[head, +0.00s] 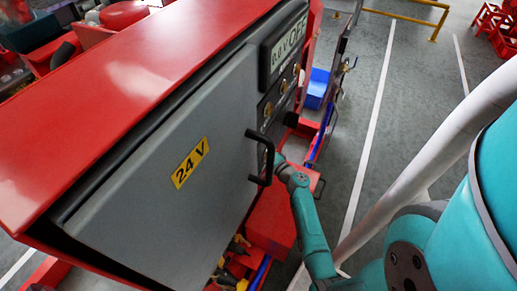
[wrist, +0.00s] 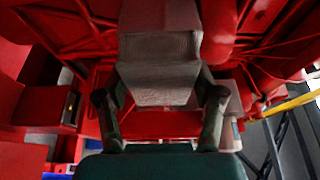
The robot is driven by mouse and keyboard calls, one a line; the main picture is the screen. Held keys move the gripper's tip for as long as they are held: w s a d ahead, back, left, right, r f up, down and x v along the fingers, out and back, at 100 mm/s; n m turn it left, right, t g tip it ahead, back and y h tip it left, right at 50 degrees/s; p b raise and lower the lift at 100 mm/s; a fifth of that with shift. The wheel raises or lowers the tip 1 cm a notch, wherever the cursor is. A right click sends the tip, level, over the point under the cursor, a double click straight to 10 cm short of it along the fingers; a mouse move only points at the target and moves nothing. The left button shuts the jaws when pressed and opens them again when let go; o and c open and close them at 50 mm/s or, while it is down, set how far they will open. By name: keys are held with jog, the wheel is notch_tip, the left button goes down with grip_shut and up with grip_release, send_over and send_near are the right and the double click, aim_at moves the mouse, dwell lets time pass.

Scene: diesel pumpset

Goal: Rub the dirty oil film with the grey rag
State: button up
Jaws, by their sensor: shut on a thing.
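In the wrist view, my gripper (wrist: 161,98) is shut on the grey rag (wrist: 160,72), a blocky folded cloth pinched between the two dark fingers. Beyond the rag are red painted surfaces, and I cannot tell whether the rag touches them. I cannot make out the dirty oil film in either view. In the head view, my arm reaches down beside the grey cabinet, and the gripper and rag are hidden there.
The grey cabinet door (head: 150,165) with a 24 V label (head: 190,163) and a black handle (head: 263,158) fills the head view's left and middle. A red box (head: 272,222) sits below it. Grey floor (head: 400,130) lies open to the right. A yellow bar (wrist: 285,107) shows at right in the wrist view.

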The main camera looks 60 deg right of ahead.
jog(key=shift+w+a, duration=0.1)
jog(key=shift+w, duration=0.6)
jog(key=shift+w+d, duration=0.2)
jog(key=shift+d, duration=0.95)
jog(key=shift+w+d, duration=0.2)
jog(key=shift+d, duration=0.9)
jog(key=shift+w+d, duration=0.2)
jog(key=shift+d, duration=0.95)
jog(key=shift+a, duration=0.1)
jog(key=shift+s+a, duration=0.2)
jog(key=shift+a, duration=0.55)
jog(key=shift+s+a, duration=0.2)
jog(key=shift+a, duration=0.5)
jog(key=shift+s+a, duration=0.1)
jog(key=shift+a, duration=1.75)
